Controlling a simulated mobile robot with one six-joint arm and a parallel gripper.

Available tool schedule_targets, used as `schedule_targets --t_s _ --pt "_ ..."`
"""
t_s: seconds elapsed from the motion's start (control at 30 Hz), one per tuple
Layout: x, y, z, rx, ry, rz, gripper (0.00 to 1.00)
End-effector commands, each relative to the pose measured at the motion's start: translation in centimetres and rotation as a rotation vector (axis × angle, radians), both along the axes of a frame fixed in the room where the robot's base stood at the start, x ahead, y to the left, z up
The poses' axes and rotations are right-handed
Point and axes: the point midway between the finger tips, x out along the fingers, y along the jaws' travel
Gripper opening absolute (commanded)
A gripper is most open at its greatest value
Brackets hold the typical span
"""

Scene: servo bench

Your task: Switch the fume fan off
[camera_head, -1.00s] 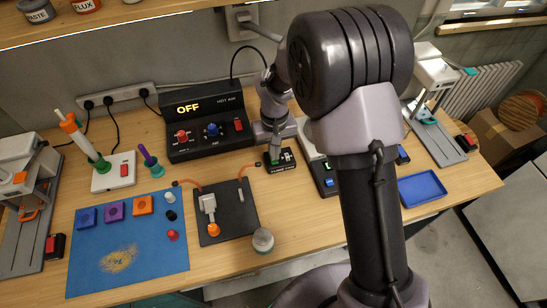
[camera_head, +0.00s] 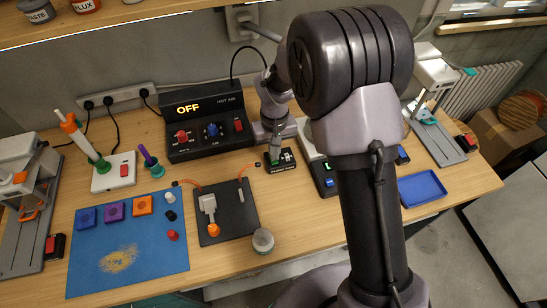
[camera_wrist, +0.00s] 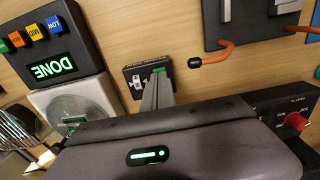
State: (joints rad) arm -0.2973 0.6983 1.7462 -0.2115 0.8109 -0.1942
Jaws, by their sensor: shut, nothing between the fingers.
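The fume fan switch box (camera_head: 283,168) is a small black box near the middle of the bench, with a white part and some green on its top. It also shows in the wrist view (camera_wrist: 131,73), with white markings and a green patch beside the fingers. My gripper (camera_head: 275,161) is shut and empty, pointing down at the box's left part. In the wrist view the closed fingertips (camera_wrist: 158,76) overlap the box's edge and hide part of the switch. I cannot tell whether they touch it or which way the switch is set.
The hot air station (camera_head: 207,123), its display reading OFF, stands behind to the left. A black pad (camera_head: 240,220) with orange-ended leads lies in front. In the wrist view a unit reading DONE (camera_wrist: 52,68) stands close by. A blue tray (camera_head: 422,188) lies right.

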Motion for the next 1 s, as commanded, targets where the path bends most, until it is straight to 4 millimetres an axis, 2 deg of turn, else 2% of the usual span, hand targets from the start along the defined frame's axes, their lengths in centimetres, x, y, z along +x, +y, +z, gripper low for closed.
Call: schedule_targets --t_s 1.0 --pt "0.00 0.00 -0.93 0.000 0.000 0.000 0.00"
